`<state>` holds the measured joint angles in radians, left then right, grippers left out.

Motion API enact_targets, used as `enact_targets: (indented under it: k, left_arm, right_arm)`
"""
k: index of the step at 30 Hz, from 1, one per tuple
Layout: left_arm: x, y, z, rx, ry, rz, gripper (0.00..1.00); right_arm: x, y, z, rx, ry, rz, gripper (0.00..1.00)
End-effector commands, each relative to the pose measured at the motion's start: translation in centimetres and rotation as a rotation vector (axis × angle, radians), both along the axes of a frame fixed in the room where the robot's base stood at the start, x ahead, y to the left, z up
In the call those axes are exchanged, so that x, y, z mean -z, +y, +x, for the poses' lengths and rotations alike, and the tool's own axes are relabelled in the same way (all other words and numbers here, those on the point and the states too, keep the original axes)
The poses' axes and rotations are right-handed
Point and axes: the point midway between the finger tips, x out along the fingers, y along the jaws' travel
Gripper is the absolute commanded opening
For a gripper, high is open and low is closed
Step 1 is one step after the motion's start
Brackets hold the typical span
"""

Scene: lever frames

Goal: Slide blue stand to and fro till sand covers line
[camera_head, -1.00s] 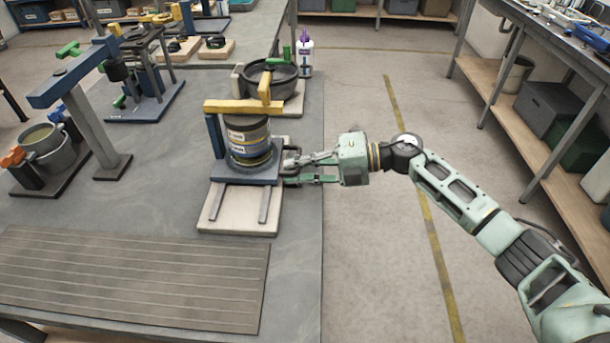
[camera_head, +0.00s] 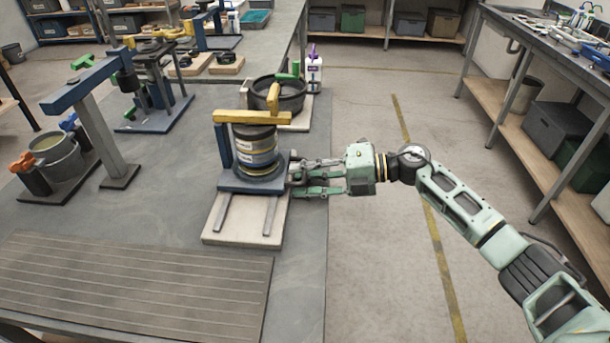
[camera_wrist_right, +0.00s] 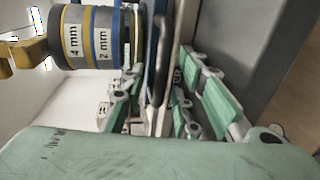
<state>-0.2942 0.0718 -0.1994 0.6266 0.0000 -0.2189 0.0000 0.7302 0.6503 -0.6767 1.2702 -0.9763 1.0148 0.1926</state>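The blue stand (camera_head: 240,183) carries an upright stack of banded sieves (camera_head: 256,150), with a yellow bar (camera_head: 258,117) across the top. It sits at the back of two rails on a pale base board (camera_head: 243,236). My right gripper (camera_head: 298,179) is at the stand's right side. In the right wrist view its two fingers (camera_wrist_right: 160,95) are apart, one on each side of a dark handle (camera_wrist_right: 163,60), with gaps showing. The sieve stack (camera_wrist_right: 95,38) there bears "4 mm" and "2 mm" labels. No sand or line is visible. My left gripper is out of view.
A black pan (camera_head: 283,95) and a white bottle (camera_head: 314,70) stand behind the stand. A grooved mat (camera_head: 120,290) lies in front to the left. A blue-armed post (camera_head: 100,135) and a bucket (camera_head: 58,155) stand on the left. Floor is open right of the table.

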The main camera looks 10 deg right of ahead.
Motion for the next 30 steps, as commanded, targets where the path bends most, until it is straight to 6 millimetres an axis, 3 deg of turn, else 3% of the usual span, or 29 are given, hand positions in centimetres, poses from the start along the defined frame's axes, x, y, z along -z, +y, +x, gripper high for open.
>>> enact_targets:
  k: [3,8,21,30]
  left_arm:
    - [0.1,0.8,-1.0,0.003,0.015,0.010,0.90]
    - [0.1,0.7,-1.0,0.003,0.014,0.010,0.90]
    - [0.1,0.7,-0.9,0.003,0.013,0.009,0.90]
    - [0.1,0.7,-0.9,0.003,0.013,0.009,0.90]
  right_arm:
    - [0.0,-0.1,-0.1,-0.001,0.001,0.000,0.29]
    - [-0.3,-1.7,-0.5,0.002,0.001,-0.001,0.29]
    - [-2.1,-9.8,-2.8,0.003,0.001,-0.002,0.29]
    - [-2.5,-11.4,-3.3,0.001,0.000,0.000,0.29]
